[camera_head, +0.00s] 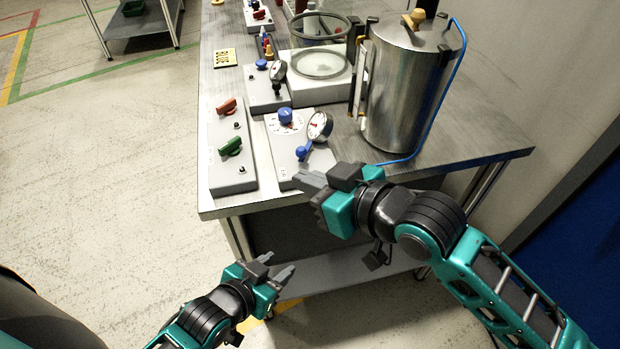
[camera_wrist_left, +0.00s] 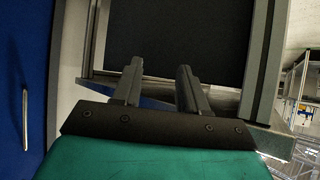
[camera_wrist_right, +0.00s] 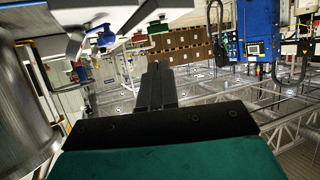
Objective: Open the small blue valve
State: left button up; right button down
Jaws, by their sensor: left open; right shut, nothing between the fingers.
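A small blue valve (camera_head: 304,150) with a lever-like handle sits on a light grey panel (camera_head: 287,168) near the table's front edge, just below a round gauge (camera_head: 320,126). A blue knob (camera_head: 285,115) over a printed dial is on the same panel. My right gripper (camera_head: 308,183) is shut and empty, close to the panel's front end and nearer the camera than the blue valve; I see no contact with the valve. In the right wrist view its closed fingers (camera_wrist_right: 156,85) point past the panel. My left gripper (camera_head: 280,268) is open and empty, low in front of the table.
A grey panel with a red valve (camera_head: 227,106) and a green valve (camera_head: 231,146) lies left of the blue valve. A tall metal tank (camera_head: 405,90) with a blue hose (camera_head: 440,115) stands to the right. The table's front edge (camera_head: 222,208) lies left of my right gripper.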

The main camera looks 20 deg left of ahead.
pick_arm(q)
jog(key=shift+c, duration=1.4)
jog(key=c, duration=0.4)
grip_shut()
pick_arm(e)
jog(key=w+d+f+m+t+h, duration=0.3)
jog(key=d+f+m+t, duration=0.2)
jog(key=d+f+m, duration=0.45)
pick_arm(q)
jog(key=shift+s, duration=0.1)
pick_arm(e)
jog(key=s+d+f+h, duration=0.3)
jog(key=d+f, duration=0.3)
jog(key=d, duration=0.4)
jog(key=s+d+f+m+h, duration=0.1)
jog(key=s+d+f+h, duration=0.3)
jog(key=d, duration=0.7)
jog(key=s+f, duration=0.1)
jog(key=s, duration=0.1)
jog(key=shift+s+f+t, duration=0.3)
jog(key=shift+f, duration=0.05)
pick_arm(q)
jog(key=shift+d, duration=0.15)
pick_arm(e)
jog(key=shift+d, duration=0.15)
